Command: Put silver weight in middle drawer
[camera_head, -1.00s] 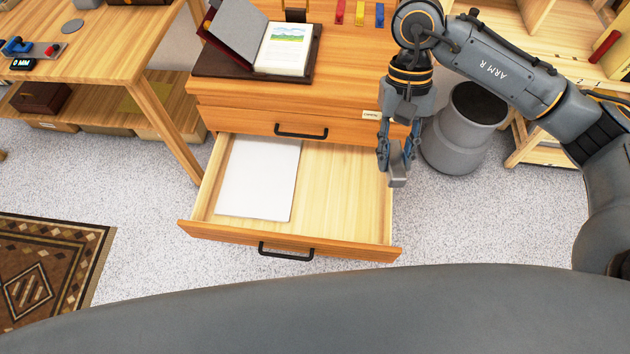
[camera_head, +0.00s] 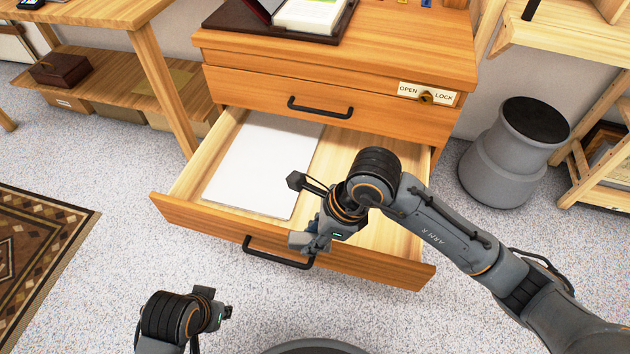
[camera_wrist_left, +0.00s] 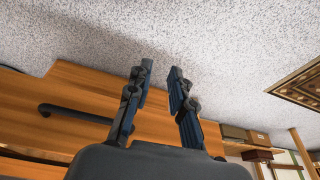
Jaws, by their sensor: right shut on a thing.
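The open drawer (camera_head: 394,268) is pulled out from the wooden cabinet, below a shut drawer (camera_head: 345,119). A white sheet (camera_head: 262,165) lies in its left part. My right gripper (camera_head: 311,242) is low over the drawer's front, by the right end of its black handle (camera_head: 262,252). It is shut on a small grey block, the silver weight (camera_head: 297,241); the fingers partly hide it. My left arm shows at the bottom left of the head view, its fingers not clear there. In the left wrist view the left gripper (camera_wrist_left: 161,68) is open and empty.
A grey bin (camera_head: 500,165) stands right of the cabinet. A wooden table with a shelf (camera_head: 120,82) is at the left. A patterned rug (camera_head: 35,255) lies on the floor. The drawer's right part is bare, partly behind my right arm.

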